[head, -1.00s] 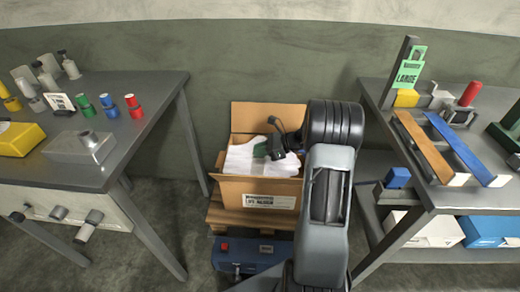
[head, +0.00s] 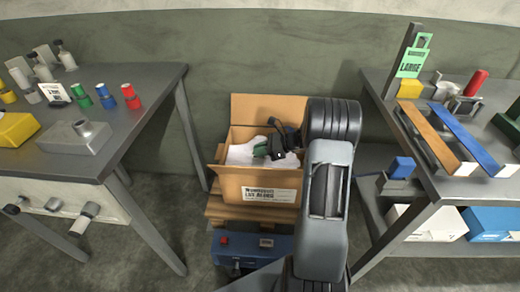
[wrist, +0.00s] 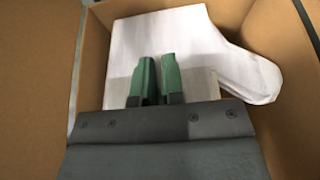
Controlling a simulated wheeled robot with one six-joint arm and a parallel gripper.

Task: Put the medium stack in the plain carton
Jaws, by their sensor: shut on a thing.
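An open brown carton (head: 232,185) with a printed label on its front wall stands on a wooden pallet at the middle of the head view. A white glove-shaped stack (head: 241,155) is inside it, below the rim. In the wrist view the stack (wrist: 165,38) lies between the carton walls (wrist: 292,120). My gripper (head: 263,151) reaches down into the carton with green fingers close together. In the wrist view my gripper (wrist: 157,65) is shut on the stack. The fingers hide part of it, and I cannot tell whether it touches the carton floor.
A bench on the left (head: 150,85) holds coloured spools and a yellow box (head: 17,131). A rack on the right (head: 440,198) carries orange and blue strips and a green LARGE sign (head: 411,64). A blue box with a red button (head: 250,248) sits before the pallet.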

